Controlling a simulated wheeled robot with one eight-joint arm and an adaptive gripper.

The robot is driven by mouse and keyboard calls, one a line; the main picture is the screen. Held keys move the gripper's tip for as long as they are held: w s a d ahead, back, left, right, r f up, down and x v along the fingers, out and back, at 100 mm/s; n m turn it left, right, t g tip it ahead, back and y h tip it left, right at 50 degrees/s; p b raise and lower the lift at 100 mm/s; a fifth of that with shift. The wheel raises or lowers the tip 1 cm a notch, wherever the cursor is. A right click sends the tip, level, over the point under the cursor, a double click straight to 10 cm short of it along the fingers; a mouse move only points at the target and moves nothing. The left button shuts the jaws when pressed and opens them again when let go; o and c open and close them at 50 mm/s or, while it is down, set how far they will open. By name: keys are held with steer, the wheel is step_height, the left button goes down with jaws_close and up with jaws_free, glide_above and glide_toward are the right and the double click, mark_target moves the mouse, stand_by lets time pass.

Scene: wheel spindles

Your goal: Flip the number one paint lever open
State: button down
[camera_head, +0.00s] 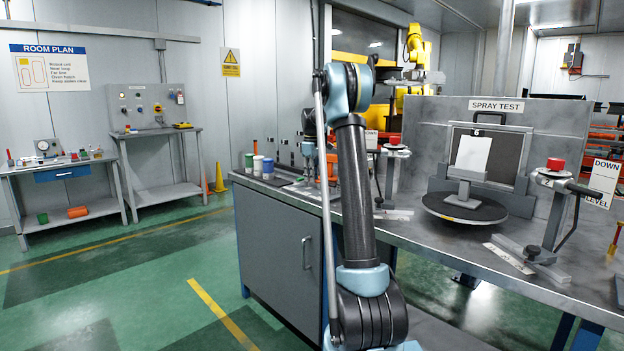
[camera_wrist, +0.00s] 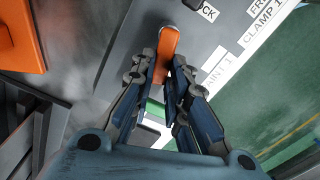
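In the wrist view an orange lever (camera_wrist: 169,42) stands out from a grey panel (camera_wrist: 118,60). A white label partly reading "AINT 1" (camera_wrist: 218,76) is beside it. My gripper (camera_wrist: 165,66) has one finger on each side of the lever, with the tips close to its sides. Whether both fingers press on it cannot be told. The fingers hide part of the lever. In the head view my arm reaches over the workbench (camera_head: 273,228), and its links largely hide the gripper and the lever.
Labels "CLAMP 1" (camera_wrist: 266,21) and one ending "CK" (camera_wrist: 208,11) are near the lever. A large orange part (camera_wrist: 20,37) is at upper left in the wrist view. A turntable (camera_head: 440,203) with a white panel (camera_head: 473,153) stands on the bench to the right. Green floor is open at left.

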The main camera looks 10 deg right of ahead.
steer(key=shift+w+d, duration=0.1)
steer(key=shift+w+d+m, duration=0.25)
steer(key=shift+m, duration=0.7)
steer(key=shift+w+d+m, duration=0.2)
steer(key=shift+m, duration=0.75)
steer(key=c, duration=1.6)
jaws_free()
steer(key=shift+o, duration=0.2)
steer(key=shift+r, duration=0.3)
step_height(320, 180, up, 11)
steer(key=shift+r, duration=0.15)
